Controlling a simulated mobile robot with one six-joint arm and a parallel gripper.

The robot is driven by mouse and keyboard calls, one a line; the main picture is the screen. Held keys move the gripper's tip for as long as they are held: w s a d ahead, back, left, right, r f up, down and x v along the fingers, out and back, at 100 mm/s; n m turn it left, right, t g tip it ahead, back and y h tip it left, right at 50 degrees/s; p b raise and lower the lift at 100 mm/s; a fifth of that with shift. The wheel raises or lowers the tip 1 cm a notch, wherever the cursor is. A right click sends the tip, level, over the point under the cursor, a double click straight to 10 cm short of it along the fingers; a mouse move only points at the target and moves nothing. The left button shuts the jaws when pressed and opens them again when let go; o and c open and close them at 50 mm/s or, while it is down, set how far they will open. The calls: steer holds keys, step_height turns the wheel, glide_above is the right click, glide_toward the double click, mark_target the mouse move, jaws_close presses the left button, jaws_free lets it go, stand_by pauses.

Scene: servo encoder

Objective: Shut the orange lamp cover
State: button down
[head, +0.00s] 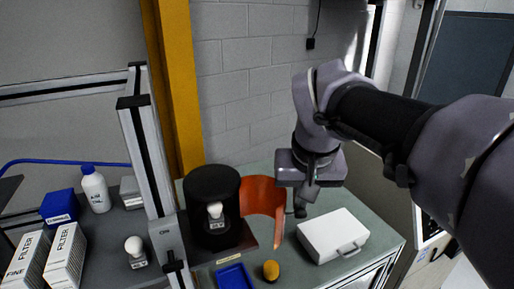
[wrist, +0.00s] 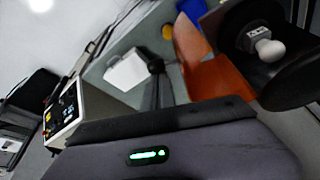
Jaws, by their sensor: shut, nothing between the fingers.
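The orange lamp cover (head: 262,197) is a curved panel standing open to the right of the black lamp housing (head: 211,183). The housing's front is uncovered, and a white bulb (head: 215,210) shows inside. In the wrist view, the orange cover (wrist: 214,84) is right of centre, beside the housing and the bulb (wrist: 270,50). My gripper (head: 300,208) points down just right of the cover, and its dark fingers (wrist: 155,68) are shut and empty. I cannot tell whether they touch the cover.
A white case (head: 332,236) with a handle lies right of my gripper. A yellow-orange knob-like object (head: 271,270) and a blue tray (head: 234,277) are at the bench front. A metal post (head: 149,170) stands left of the housing, and a block wall (head: 245,80) is behind.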

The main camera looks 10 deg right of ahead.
steer(key=shift+s+a+f+m, duration=0.1)
steer(key=shift+s+a+m, duration=0.1)
steer(key=shift+s+m, duration=0.15)
steer(key=s+a+m+g+h, duration=0.2)
steer(key=s+a+m+h, duration=0.1)
steer(key=s+a+m, duration=0.4)
steer(key=shift+s+a+m+b, duration=0.2)
steer(key=shift+a+m+b, duration=0.25)
steer(key=shift+a+m, duration=1.7)
steer(key=shift+a+n, duration=0.3)
